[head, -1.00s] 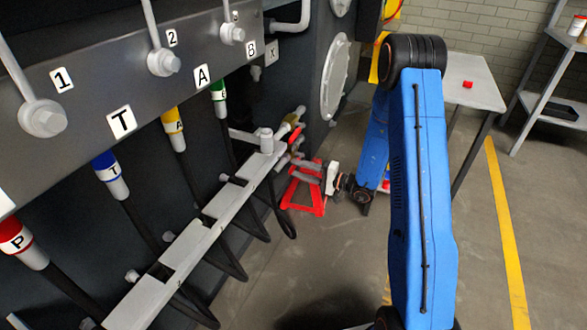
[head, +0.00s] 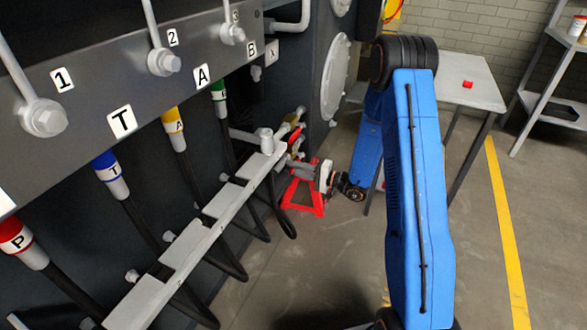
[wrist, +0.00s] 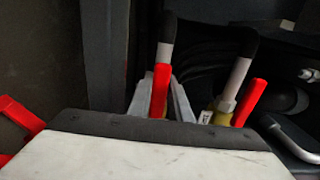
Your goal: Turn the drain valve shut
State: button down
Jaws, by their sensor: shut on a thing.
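In the wrist view a red valve lever (wrist: 159,92) stands upright between the two pale fingers of my gripper (wrist: 161,103), which is shut on it. A second red lever (wrist: 249,102), tilted to the right, sits beside a brass-coloured valve body (wrist: 222,112). The valve body behind the held lever is mostly hidden. In the head view my gripper (head: 292,162) is small, at the far end of the grey hose rail, close to the valves. A red lever (head: 295,134) shows there just above it. I cannot tell from the markings which lever is the drain valve's.
The grey rail (head: 190,250) with black hoses runs along the dark chassis on the left. A grey table (head: 470,85) stands at the back right. Floor in the middle is clear.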

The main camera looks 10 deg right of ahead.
jog(key=shift+f, duration=0.1)
jog(key=shift+w+d+f+n, duration=0.25)
jog(key=shift+f+n, duration=0.6)
jog(key=shift+n, duration=0.4)
jog(key=shift+w+d+f+n, duration=0.1)
jog(key=shift+w+f+n, duration=0.1)
jog(key=shift+f+n, duration=0.8)
jog(key=shift+w+d+f+n, duration=0.25)
jog(key=shift+f+n, duration=0.4)
jog(key=shift+n, duration=0.8)
jog(key=c, duration=1.6)
grip_release()
